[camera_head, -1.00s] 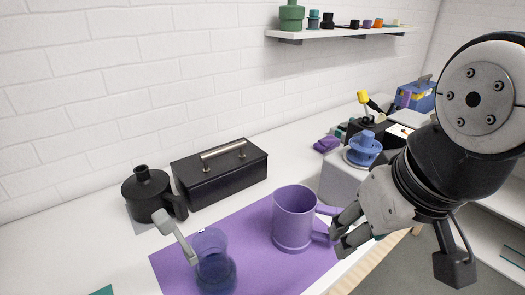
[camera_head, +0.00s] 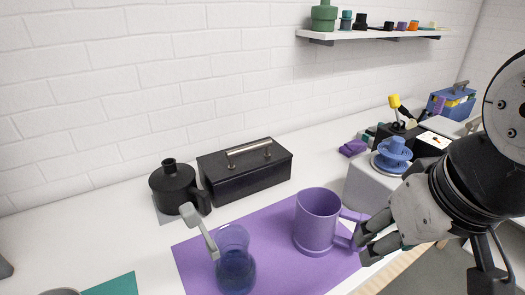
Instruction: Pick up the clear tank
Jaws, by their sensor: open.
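The clear tank (camera_head: 235,265) is a see-through, bluish vessel with a narrowed neck, standing upright on the purple mat (camera_head: 195,265). A grey bar-like part (camera_head: 198,229) rises at its upper left; I cannot tell whether it is joined to the tank. My gripper (camera_head: 363,243) is open, to the right of the tank, with a purple mug (camera_head: 317,220) between them. The fingertips are beside the mug's handle; I cannot tell whether they touch it. Nothing shows between the fingers.
A black jug (camera_head: 172,187) and a black lidded box (camera_head: 245,172) stand behind the mat. A grey block with a blue spool-like part (camera_head: 393,153) stands at the right, near my arm. A teal sheet (camera_head: 112,286) lies at front left. The white counter at left is mostly clear.

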